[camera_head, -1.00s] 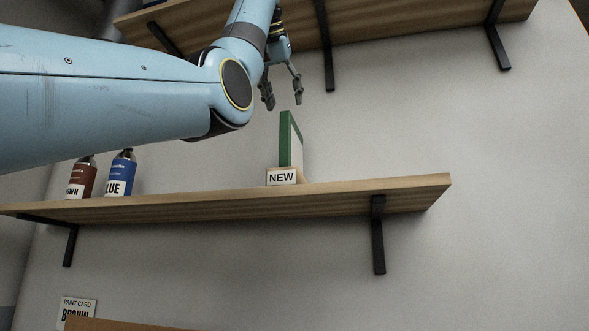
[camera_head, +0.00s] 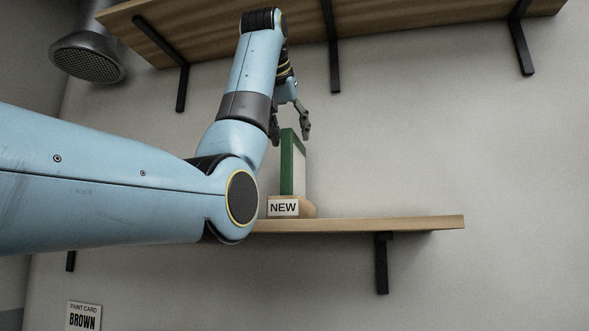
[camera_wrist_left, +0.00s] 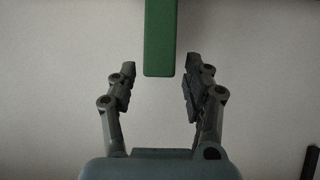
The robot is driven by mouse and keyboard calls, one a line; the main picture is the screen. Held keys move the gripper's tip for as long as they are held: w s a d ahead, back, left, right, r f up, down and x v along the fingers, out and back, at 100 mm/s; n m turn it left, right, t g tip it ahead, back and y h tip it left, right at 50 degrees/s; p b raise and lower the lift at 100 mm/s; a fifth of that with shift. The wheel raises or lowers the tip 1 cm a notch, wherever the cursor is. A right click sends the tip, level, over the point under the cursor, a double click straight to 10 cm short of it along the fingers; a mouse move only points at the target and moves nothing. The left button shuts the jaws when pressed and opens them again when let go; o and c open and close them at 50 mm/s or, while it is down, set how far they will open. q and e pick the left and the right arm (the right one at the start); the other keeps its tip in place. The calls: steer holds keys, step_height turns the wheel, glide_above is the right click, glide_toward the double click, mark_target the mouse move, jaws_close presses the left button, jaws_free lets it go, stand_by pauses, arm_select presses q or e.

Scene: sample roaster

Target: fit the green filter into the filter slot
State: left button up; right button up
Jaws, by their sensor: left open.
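The green-framed filter (camera_head: 287,160) with a pale face stands upright in a wooden holder (camera_head: 308,208) labelled NEW on the shelf. My left gripper (camera_head: 290,130) is open at the filter's top edge, with the fingers on either side in the head view. In the left wrist view the filter's green edge (camera_wrist_left: 160,40) comes in from the top and ends between the open fingertips (camera_wrist_left: 160,70), with a gap on both sides. My right gripper is not in view. No filter slot can be made out.
The wooden shelf (camera_head: 400,223) is bare right of the holder. An upper shelf (camera_head: 400,25) with black brackets hangs above the arm. A round metal duct (camera_head: 88,55) is at the upper left. A paint card (camera_head: 83,316) reading BROWN is at the lower left.

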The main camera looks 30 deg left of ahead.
arm_select(q)
steer(key=p+x, duration=0.1)
steer(key=x, duration=0.3)
steer(key=shift+w+a+f+p, duration=0.1)
steer(key=shift+w+f+p, duration=0.2)
steer(key=shift+w+f, duration=0.05)
steer(key=shift+s, duration=0.1)
steer(key=shift+c, duration=0.3)
steer(key=c, duration=0.9)
jaws_close()
